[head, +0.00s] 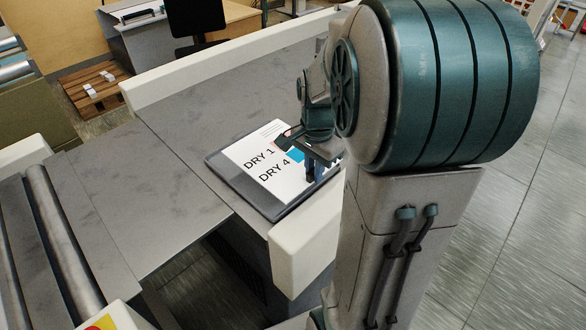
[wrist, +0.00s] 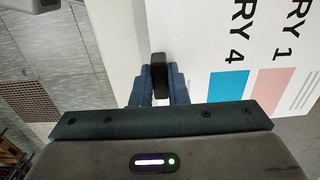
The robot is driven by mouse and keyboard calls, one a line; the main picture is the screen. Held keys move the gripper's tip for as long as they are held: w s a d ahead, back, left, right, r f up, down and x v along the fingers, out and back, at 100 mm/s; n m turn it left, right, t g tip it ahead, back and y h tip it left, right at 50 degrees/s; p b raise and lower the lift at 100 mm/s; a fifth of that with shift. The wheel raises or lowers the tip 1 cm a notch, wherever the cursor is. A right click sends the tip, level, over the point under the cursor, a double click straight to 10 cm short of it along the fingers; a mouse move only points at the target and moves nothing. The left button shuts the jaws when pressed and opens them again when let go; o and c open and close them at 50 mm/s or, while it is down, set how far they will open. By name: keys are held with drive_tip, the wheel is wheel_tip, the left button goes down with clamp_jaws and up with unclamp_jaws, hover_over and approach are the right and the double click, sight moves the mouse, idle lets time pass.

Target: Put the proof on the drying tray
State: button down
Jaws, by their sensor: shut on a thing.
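The proof (head: 265,165) is a white sheet printed "DRY 1" and "DRY 4". It lies flat over a dark, shallow tray (head: 238,187) on the grey bench; I cannot tell whether it touches the tray. In the wrist view the proof (wrist: 215,45) shows its blue and pink patches. My gripper (head: 311,172) is at the proof's right edge in the head view. In the wrist view my gripper (wrist: 160,82) is shut on a small black piece (wrist: 159,62) at the proof's edge. My arm hides the proof's right end.
A cream rail (head: 230,65) runs along the back of the bench, and a cream end block (head: 305,245) stands at the tray's near right. Rollers (head: 65,240) lie at the left. The grey bench top (head: 180,110) left of and behind the tray is clear.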

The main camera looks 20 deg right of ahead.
sight(300, 165)
drive_tip(key=w+f, duration=0.2)
drive_tip(key=w, duration=0.1)
drive_tip(key=w+a+f, duration=0.1)
drive_tip(key=w, duration=0.1)
drive_tip(key=shift+w+f, duration=0.1)
drive_tip(key=shift+f, duration=2)
drive_tip(key=shift+f, duration=0.1)
drive_tip(key=shift+f, duration=0.15)
drive_tip(key=c, duration=1.4)
unclamp_jaws()
drive_tip(key=shift+r, duration=0.2)
